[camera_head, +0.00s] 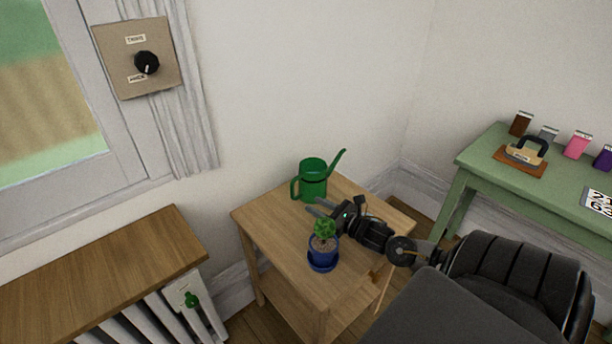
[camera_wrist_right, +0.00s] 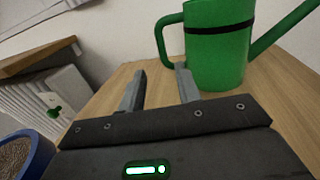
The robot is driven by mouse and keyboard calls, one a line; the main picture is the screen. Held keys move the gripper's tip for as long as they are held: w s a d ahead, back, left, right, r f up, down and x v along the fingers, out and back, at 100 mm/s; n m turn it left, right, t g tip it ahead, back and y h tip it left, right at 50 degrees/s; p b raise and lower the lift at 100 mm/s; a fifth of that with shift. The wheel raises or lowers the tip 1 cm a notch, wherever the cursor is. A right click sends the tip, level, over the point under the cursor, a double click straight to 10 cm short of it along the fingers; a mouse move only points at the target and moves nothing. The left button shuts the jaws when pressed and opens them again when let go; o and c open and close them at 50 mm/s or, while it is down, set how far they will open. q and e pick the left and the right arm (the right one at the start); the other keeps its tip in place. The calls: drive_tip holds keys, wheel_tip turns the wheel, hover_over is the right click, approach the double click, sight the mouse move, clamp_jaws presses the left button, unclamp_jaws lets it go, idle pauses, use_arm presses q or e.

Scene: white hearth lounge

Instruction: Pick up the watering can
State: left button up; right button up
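The green watering can (camera_head: 313,181) stands upright near the back corner of the small wooden table (camera_head: 278,236), its handle to the left and its spout rising to the right. In the right wrist view the can (camera_wrist_right: 218,52) stands just beyond my fingertips, with its handle (camera_wrist_right: 164,38) between can and left. My right gripper (camera_head: 316,207) is low over the table, in front of the can. In the wrist view its two fingers (camera_wrist_right: 160,72) are apart with nothing between them. My left gripper is not in view.
A blue potted plant (camera_head: 322,250) stands on the table close to my right gripper; its pot (camera_wrist_right: 28,152) shows at the wrist view's left edge. A radiator with a wooden top (camera_head: 100,270) is at left. A green table (camera_head: 475,160) with small items is at right.

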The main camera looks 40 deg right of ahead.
sight(293, 199)
drive_tip(key=shift+w+r, duration=0.1)
drive_tip(key=shift+w, duration=0.1)
drive_tip(key=shift+w+a, duration=0.25)
drive_tip(key=shift+w, duration=1.4)
drive_tip(key=shift+w+a, duration=0.25)
drive_tip(key=shift+w, duration=1.4)
drive_tip(key=shift+w+a, duration=0.25)
drive_tip(key=shift+w, duration=1.4)
clamp_jaws()
drive_tip(key=shift+d+r, duration=0.1)
drive_tip(key=shift+r, duration=0.05)
